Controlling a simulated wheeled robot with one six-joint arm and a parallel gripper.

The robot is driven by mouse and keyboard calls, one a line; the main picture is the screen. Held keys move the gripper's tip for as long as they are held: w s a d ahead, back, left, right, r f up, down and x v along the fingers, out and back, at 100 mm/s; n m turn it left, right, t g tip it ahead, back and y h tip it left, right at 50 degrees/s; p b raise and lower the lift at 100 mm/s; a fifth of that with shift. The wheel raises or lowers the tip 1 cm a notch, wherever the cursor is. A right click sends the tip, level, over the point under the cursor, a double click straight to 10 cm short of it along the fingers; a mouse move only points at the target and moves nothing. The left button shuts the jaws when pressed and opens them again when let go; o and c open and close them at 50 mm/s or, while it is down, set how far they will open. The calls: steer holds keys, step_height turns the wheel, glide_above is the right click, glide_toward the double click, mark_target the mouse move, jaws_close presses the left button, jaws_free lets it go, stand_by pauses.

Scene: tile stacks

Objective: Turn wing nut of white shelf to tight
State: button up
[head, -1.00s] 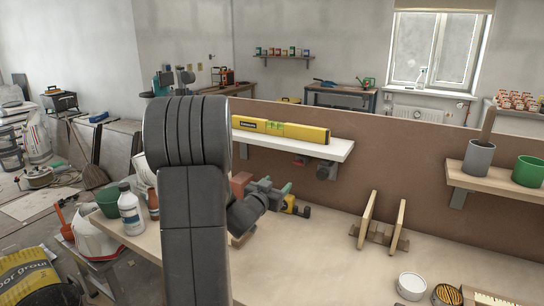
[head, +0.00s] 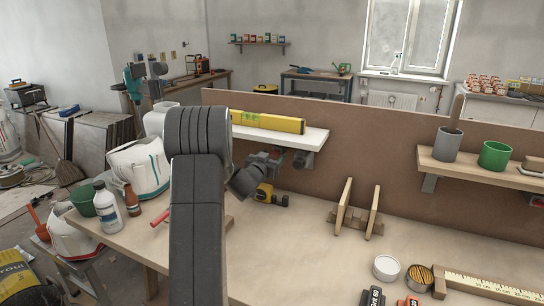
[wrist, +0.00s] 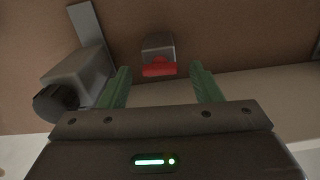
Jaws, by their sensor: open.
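The white shelf (head: 318,140) is fixed to the brown back panel and carries a yellow spirit level (head: 268,122). In the wrist view, a red wing nut (wrist: 159,70) sits on a grey block (wrist: 158,47), its bar lying roughly level across the picture. My gripper (wrist: 160,84) is open and empty, with one green finger on each side of the wing nut and visible gaps to it. In the head view, my gripper (head: 268,160) is under the shelf; the wing nut is hard to make out there.
A larger grey block with a dark round end (wrist: 72,85) is left of my fingers. A yellow tape measure (head: 268,194) lies on the bench below my gripper. A wooden rack (head: 356,212) stands to the right, and bare bench top lies in front of it.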

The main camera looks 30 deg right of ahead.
steer(key=shift+w+d, duration=0.1)
steer(key=shift+d, duration=0.05)
steer(key=shift+c, duration=0.2)
steer(key=c, duration=1)
steer(key=shift+o, duration=0.3)
steer(key=shift+f+m+b, duration=0.1)
steer(key=shift+m+b, duration=5.85)
steer(key=shift+m, duration=2.05)
